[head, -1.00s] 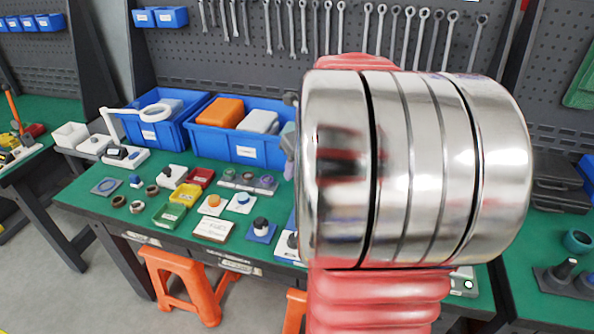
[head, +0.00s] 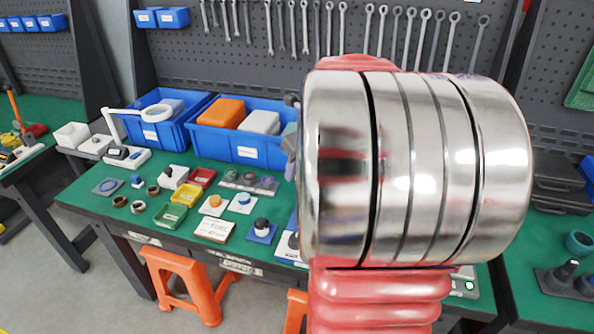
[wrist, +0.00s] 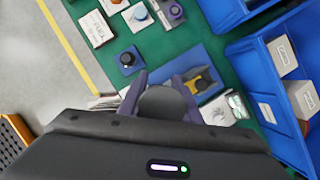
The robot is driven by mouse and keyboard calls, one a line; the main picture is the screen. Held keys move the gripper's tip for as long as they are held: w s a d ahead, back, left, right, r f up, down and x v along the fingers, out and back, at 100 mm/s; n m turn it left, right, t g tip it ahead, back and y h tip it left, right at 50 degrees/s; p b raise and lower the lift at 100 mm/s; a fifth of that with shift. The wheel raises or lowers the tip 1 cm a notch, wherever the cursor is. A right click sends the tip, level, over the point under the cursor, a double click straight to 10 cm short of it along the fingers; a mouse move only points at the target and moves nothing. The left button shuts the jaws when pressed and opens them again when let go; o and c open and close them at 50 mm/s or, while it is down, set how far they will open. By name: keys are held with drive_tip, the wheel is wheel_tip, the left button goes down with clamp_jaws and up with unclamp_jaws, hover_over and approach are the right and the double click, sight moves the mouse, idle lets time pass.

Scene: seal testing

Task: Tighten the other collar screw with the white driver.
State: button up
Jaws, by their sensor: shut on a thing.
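My gripper (wrist: 160,94) shows in the wrist view, its two purple-grey fingers on either side of a grey, round-ended thing (wrist: 161,104). The fingers are shut on it. I cannot tell from this angle whether it is the white driver; no white shaft or tip shows. Beyond the right finger, a yellow and black piece (wrist: 203,80) lies on a blue plate (wrist: 185,58). I cannot make out a collar or its screws. In the head view my large steel arm link hides the gripper and the bench behind it.
Blue bins (head: 243,150) with boxes stand at the back of the green bench, beside a white magnifier (head: 150,113). Small trays and parts, including a yellow tray (head: 185,193), crowd the bench's left half. An orange stool (head: 185,285) stands below. A blue bin (wrist: 235,62) borders the wrist view's right.

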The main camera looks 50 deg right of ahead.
drive_tip(key=shift+f, duration=1.2)
idle(2.7)
drive_tip(key=shift+r, duration=0.1)
drive_tip(key=shift+r, duration=2.45)
